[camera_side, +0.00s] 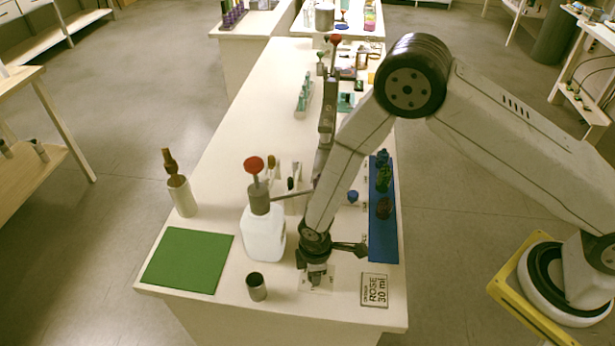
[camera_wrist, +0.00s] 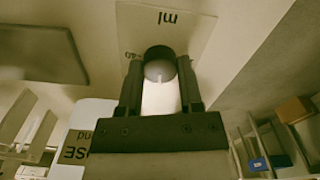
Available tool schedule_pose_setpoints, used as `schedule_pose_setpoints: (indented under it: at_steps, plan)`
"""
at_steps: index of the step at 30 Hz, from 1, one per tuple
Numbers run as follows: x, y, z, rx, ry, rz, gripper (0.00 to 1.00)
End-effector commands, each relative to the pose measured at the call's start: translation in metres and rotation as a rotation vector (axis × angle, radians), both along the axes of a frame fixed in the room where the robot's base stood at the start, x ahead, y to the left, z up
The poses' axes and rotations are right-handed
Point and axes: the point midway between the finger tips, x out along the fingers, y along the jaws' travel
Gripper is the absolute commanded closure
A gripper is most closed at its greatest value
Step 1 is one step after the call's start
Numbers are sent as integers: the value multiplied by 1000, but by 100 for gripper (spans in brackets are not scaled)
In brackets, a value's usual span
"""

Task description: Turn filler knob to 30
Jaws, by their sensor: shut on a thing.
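My gripper (camera_side: 316,278) points down at the front of the table and is shut on the filler knob. In the wrist view the dark round knob (camera_wrist: 159,70) sits between my two fingers (camera_wrist: 160,92), with a pale mark on its top. The dial plate (camera_wrist: 180,25) around it shows "ml" and a "40" beside the knob. Most of the scale is hidden by the knob and fingers, and I cannot tell which number the knob points to. In the side view a strip of the plate (camera_side: 320,288) shows under my gripper, and the knob is hidden.
A white jug (camera_side: 264,236) with a red-topped pump stands left of my gripper. A metal cup (camera_side: 256,287) stands in front of it. A card (camera_side: 375,290) reading "ROSE 30 ml" is at right. A green mat (camera_side: 188,260) and a blue bottle strip (camera_side: 382,240) flank the area.

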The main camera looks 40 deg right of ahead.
Motion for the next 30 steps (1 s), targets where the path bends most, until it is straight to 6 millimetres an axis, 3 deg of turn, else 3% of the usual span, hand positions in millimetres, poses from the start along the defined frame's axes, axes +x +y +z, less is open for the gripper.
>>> schedule_pose_setpoints:
  at_steps: [15, 30]
  plan:
    - [1, 1, 1, 2, -2, -452, 100]
    - [1, 1, 1, 2, -3, -605, 100]
